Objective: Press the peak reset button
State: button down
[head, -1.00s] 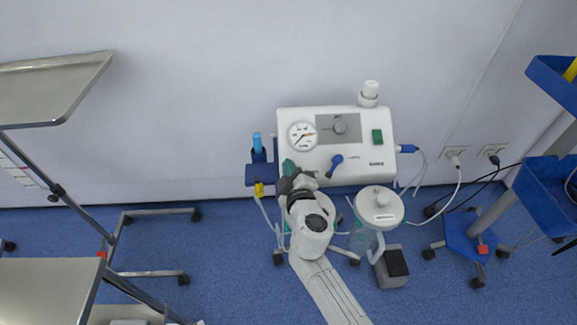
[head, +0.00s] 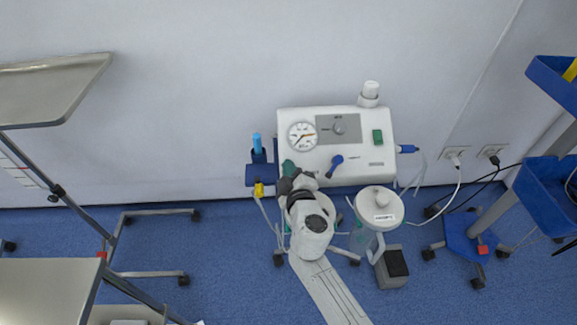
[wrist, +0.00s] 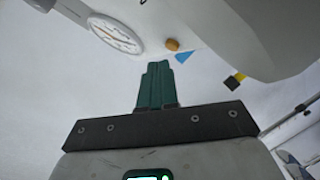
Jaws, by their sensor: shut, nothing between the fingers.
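The white suction unit (head: 350,172) stands against the wall in the head view, with a round gauge (head: 302,135) at its upper left. In the wrist view the gauge (wrist: 115,33) is at the upper left. A small orange-brown button (wrist: 172,45) sits right of it on the white housing, beside a blue triangle mark. No label is readable, so I cannot confirm it is the peak reset button. My gripper (head: 289,167) is at the unit's lower left. Its green fingers (wrist: 156,64) are shut and empty, their tips just below the button, seemingly apart from it.
A blue knob (head: 336,161) and a green switch (head: 377,136) are on the unit's front. A lidded jar (head: 380,206) stands right of my arm. A blue holder is at the unit's left. A yellow-and-black part (wrist: 235,80) hangs at the right in the wrist view.

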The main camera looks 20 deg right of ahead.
dwell(0.6)
jog(key=shift+w+f+b, duration=0.25)
jog(key=shift+f+b, duration=0.1)
jog(key=shift+b, duration=0.15)
jog(key=shift+w+d+f+b, duration=0.2)
jog(key=shift+f+b, duration=0.1)
jog(key=shift+b, duration=0.15)
dwell(0.5)
jog(key=shift+r, duration=0.1)
jog(key=shift+s+a+r+p, duration=0.2)
jog(key=shift+s+r+p, duration=0.3)
jog(key=shift+r+p, duration=0.05)
dwell(0.4)
jog(key=s+r+p, duration=0.1)
jog(key=r+p, duration=0.1)
jog(key=s+a+r+p, duration=0.1)
jog(key=r, duration=0.1)
jog(key=shift+s+p, duration=0.3)
jog(key=shift+s, duration=0.05)
jog(key=shift+d, duration=0.15)
dwell(0.6)
